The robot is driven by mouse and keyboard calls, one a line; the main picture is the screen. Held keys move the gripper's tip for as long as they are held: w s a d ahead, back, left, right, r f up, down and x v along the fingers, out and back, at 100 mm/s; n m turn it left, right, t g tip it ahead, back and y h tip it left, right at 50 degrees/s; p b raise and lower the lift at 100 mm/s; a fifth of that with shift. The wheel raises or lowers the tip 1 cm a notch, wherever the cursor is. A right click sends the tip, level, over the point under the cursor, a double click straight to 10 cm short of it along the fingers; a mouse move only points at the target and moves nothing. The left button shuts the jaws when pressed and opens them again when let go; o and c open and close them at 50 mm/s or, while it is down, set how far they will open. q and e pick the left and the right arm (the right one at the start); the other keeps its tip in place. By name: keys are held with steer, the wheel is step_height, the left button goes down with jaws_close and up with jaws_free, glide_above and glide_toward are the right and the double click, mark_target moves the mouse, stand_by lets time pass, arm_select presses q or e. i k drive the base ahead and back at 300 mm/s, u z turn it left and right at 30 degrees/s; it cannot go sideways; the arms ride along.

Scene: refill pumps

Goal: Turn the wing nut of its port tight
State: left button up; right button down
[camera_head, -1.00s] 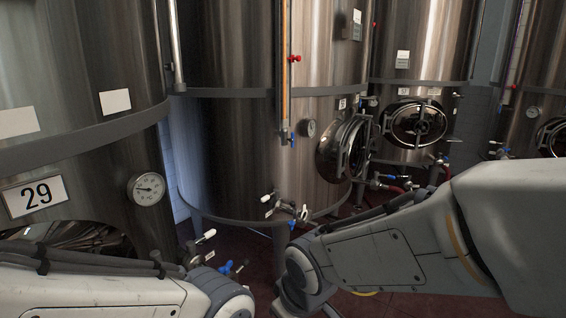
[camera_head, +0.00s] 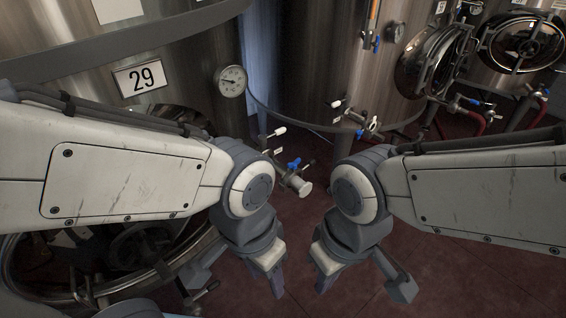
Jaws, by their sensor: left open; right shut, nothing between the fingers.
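A metal port with a pale round end (camera_head: 301,187) and a blue valve handle (camera_head: 294,163) sticks out low by the tank marked 29, above and between my grippers. A second port fitting (camera_head: 373,124) with a blue lever sits low on the middle tank. I cannot make out a wing nut clearly on either. My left gripper (camera_head: 278,289) hangs below its wrist, pointing down at the lower centre, open and empty. My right gripper (camera_head: 322,285) hangs to its right, pointing down, shut and empty. Both are apart from the ports.
The tank label 29 (camera_head: 140,77) and a dial gauge (camera_head: 231,81) are at upper left. A round hatch (camera_head: 433,60) opens out from the middle tank. A red hose (camera_head: 497,116) runs at right. Dark red floor (camera_head: 350,300) is clear between and below my grippers.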

mark_target(292, 165)
steer(key=u, duration=0.25)
steer(key=k, duration=0.65)
steer(key=u, duration=0.55)
steer(key=k, duration=0.55)
steer(key=z, duration=0.75)
steer(key=i, duration=1.7)
steer(key=u, duration=0.75)
